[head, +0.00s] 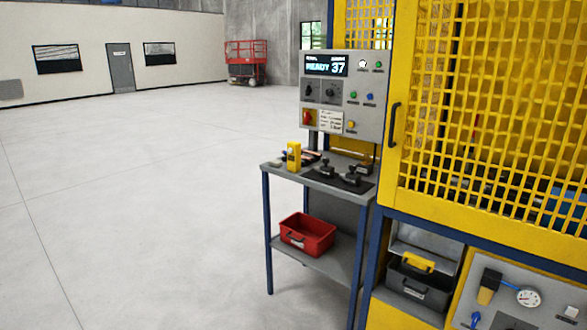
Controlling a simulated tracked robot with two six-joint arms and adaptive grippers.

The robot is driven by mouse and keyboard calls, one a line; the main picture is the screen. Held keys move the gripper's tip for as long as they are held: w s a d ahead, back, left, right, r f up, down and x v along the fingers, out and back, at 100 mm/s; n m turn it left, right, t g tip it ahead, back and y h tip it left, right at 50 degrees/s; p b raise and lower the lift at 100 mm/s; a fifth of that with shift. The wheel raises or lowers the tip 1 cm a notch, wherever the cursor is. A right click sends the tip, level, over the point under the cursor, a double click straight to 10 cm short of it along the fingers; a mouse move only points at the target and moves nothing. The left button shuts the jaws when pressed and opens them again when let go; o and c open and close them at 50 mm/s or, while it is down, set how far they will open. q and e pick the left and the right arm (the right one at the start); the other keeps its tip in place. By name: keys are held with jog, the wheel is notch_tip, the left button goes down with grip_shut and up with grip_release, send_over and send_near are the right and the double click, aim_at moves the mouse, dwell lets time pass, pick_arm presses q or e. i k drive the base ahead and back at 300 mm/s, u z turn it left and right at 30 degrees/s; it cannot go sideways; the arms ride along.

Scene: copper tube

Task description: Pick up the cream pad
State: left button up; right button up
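A small pale thing (276,163) lies at the left corner of the grey bench top (300,176). It may be the cream pad, but it is too small to tell. Neither of my grippers is in view.
A yellow upright device (293,156) stands on the bench, with dark fixtures on a black mat (342,180) to its right. A red bin (307,233) sits on the lower shelf. A control panel (343,95) and yellow mesh cage (480,120) stand behind and right. Open floor lies left.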

aim_at(276, 163)
jog(key=u, duration=0.2)
jog(key=i, duration=0.9)
jog(key=z, duration=0.15)
jog(key=k, duration=1.65)
jog(key=z, duration=0.45)
jog(key=i, duration=2.75)
jog(key=u, duration=0.1)
